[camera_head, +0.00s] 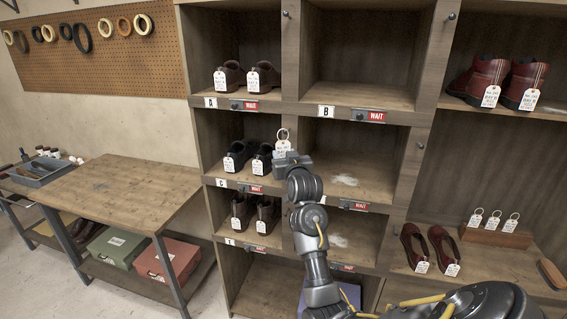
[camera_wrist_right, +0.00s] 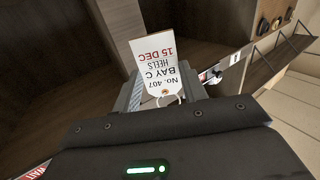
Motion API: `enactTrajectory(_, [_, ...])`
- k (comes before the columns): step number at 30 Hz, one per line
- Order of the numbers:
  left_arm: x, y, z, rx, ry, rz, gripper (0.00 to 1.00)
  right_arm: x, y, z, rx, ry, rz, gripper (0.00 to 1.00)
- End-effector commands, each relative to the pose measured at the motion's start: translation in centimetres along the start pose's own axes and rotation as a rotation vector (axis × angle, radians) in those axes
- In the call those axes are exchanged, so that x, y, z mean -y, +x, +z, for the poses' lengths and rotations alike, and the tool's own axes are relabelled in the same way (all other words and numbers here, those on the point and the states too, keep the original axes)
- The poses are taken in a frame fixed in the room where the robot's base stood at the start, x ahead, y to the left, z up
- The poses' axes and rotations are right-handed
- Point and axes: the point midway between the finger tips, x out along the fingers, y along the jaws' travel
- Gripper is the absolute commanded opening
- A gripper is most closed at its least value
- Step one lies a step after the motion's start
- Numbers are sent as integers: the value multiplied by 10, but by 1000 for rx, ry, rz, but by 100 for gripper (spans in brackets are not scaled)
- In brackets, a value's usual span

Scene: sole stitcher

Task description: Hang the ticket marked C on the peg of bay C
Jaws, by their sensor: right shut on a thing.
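My right gripper (camera_head: 291,160) is shut on a white ticket with a ring (camera_head: 282,146), in front of the post at the right side of bay C. In the right wrist view the ticket (camera_wrist_right: 158,66) stands between the fingers (camera_wrist_right: 165,92), upside down, reading "No. 407 BAY C HEELS 15 DEC". Its ring lies toward the gripper body there. The bay C label (camera_head: 222,183) is on the shelf edge below a pair of dark tagged shoes (camera_head: 248,158). I cannot make out bay C's peg; the ticket and gripper cover part of that post. My left gripper is not in view.
Small pegs show on other posts, one by bay A (camera_head: 286,13). Bay B (camera_head: 360,85) is empty. A wooden block (camera_head: 494,236) with several ringed tickets stands on the right shelf near red shoes (camera_head: 430,247). A workbench (camera_head: 118,190) is at left.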

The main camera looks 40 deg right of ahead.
Motion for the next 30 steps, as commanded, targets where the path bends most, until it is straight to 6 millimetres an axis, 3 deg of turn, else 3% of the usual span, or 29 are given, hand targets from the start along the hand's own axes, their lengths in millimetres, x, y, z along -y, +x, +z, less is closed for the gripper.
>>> enactTrajectory(20, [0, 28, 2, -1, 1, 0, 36, -23, 37, 4, 0, 0, 1, 21])
enactTrajectory(30, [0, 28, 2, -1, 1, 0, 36, -28, 47, 11, 2, 0, 1, 21])
